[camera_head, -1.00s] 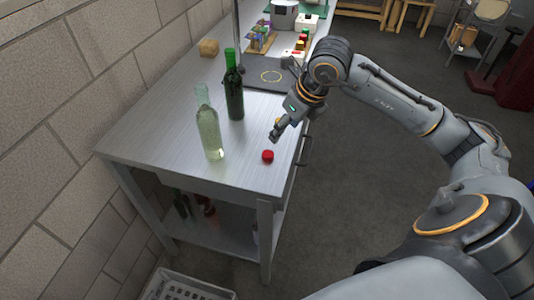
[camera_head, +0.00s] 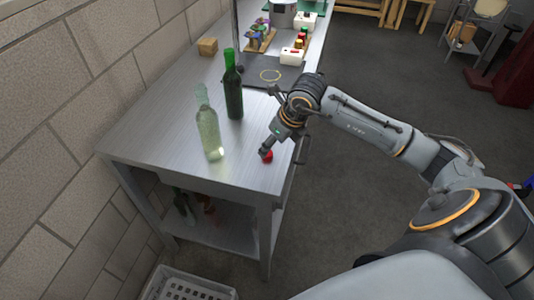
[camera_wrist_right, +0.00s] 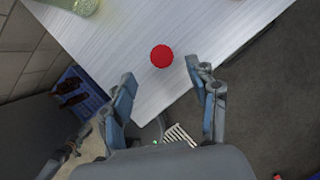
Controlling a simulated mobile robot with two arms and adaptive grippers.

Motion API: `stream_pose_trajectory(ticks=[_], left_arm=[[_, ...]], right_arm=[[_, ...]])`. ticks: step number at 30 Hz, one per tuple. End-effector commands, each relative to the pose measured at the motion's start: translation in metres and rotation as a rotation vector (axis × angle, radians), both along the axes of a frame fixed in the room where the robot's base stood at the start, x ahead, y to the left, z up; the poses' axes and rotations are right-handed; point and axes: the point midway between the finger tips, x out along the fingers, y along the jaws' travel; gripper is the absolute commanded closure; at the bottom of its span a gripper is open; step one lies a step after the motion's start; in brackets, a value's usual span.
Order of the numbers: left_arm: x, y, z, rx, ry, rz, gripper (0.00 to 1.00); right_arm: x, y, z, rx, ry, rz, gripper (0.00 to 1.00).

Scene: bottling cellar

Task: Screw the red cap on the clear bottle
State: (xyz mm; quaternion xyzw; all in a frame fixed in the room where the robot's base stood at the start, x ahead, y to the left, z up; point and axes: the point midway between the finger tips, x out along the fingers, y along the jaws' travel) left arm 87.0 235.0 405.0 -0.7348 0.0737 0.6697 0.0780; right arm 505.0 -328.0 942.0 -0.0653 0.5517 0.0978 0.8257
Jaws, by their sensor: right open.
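The clear bottle (camera_head: 208,125) stands upright on the metal table, with no cap visible on its neck. Its base also shows at the top left of the right wrist view (camera_wrist_right: 84,6). The red cap (camera_head: 268,157) lies on the table near its right edge, partly hidden by my gripper. In the right wrist view the red cap (camera_wrist_right: 161,56) lies just beyond and between the fingertips. My right gripper (camera_head: 265,150) is above the cap, and in its wrist view (camera_wrist_right: 162,82) the fingers are spread and empty.
A dark green bottle (camera_head: 233,88) stands behind the clear bottle. A cardboard block (camera_head: 207,46), a dark mat (camera_head: 272,72) and small coloured items are farther back. A white crate (camera_head: 188,286) is on the floor. The table (camera_head: 170,150) is bare in front of the bottles.

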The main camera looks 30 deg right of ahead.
Motion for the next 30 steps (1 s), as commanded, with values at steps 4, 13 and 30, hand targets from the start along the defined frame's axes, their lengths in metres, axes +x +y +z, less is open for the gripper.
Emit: stream_pose_trajectory(ticks=[4, 13, 30], left_arm=[[0.001, 0.000, 0.009, 0.000, -0.001, 0.000, 0.60], [0.001, 0.000, 0.019, 0.001, -0.001, 0.000, 0.60], [0.000, 0.000, 0.019, 0.001, 0.000, 0.000, 0.60]], right_arm=[[0.005, 0.001, -0.011, 0.003, 0.005, -0.001, 0.41], [0.019, 0.002, -0.046, 0.000, 0.000, 0.000, 0.41], [0.019, 0.002, -0.048, 0.000, 0.000, 0.000, 0.76]])
